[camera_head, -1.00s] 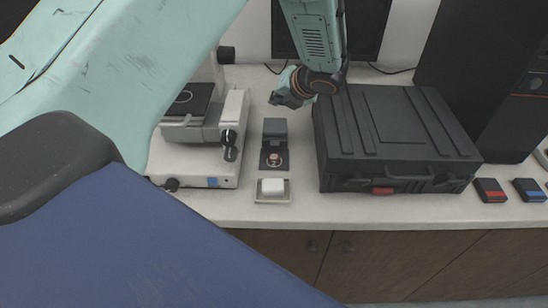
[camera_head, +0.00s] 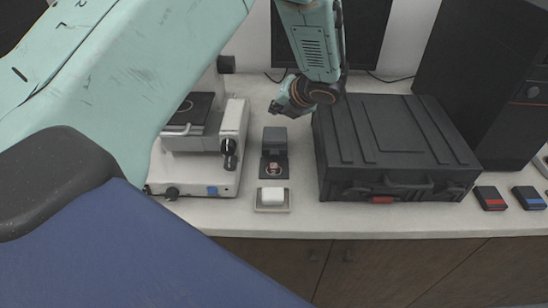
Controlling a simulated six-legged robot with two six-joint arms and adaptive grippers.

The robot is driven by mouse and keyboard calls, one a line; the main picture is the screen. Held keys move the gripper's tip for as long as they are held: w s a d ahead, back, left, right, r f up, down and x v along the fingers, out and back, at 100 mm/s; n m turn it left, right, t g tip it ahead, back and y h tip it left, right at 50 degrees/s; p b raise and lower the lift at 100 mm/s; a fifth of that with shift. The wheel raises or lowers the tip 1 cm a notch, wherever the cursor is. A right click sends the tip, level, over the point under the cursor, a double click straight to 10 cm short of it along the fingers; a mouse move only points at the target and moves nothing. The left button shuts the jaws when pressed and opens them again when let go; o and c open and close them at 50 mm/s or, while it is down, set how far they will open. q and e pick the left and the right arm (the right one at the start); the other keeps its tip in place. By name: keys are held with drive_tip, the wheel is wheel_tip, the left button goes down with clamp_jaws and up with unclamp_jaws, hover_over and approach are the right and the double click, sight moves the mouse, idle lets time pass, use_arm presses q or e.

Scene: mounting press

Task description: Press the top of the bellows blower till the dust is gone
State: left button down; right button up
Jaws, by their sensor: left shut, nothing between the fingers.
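A small dark grey block (camera_head: 274,139) stands on the white bench, joined at its front to a flat dark plate (camera_head: 264,172). I take the block to be the bellows blower, but cannot be sure. A small round coppery piece (camera_head: 273,169) lies on the plate; any dust on it is too fine to make out. My left gripper (camera_head: 277,108) is shut and empty, above and behind the block, apart from it in the picture. My right gripper is not in view.
A white block (camera_head: 272,194) sits in a shallow tray (camera_head: 272,209) in front. A white microscope-like instrument (camera_head: 226,180) stands left; a large black case (camera_head: 395,150) stands close on the right. Red-marked (camera_head: 490,198) and blue-marked (camera_head: 529,198) boxes lie far right.

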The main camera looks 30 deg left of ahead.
use_arm(q)
drive_tip(key=shift+r+n+g+p, duration=0.15)
drive_tip(key=shift+r+n+p, duration=0.55)
drive_tip(key=shift+n, duration=2.5)
drive_tip(key=shift+r+n+g+p, duration=0.2)
drive_tip(key=shift+r+n+p, duration=0.45)
drive_tip(key=shift+n, duration=2.55)
drive_tip(key=shift+r+n+g+p, duration=0.15)
drive_tip(key=shift+r+n+p, duration=0.5)
drive_tip(key=shift+n, duration=2.55)
drive_tip(key=shift+f, duration=0.1)
drive_tip(key=shift+f, duration=0.1)
drive_tip(key=b, duration=0.5)
approach(267, 128)
drive_tip(key=x, duration=0.3)
drive_tip(key=shift+w+a, duration=0.15)
drive_tip(key=shift+a, duration=0.15)
drive_tip(key=shift+f+b, duration=0.45)
drive_tip(key=shift+b, duration=0.1)
drive_tip(key=shift+f, duration=0.1)
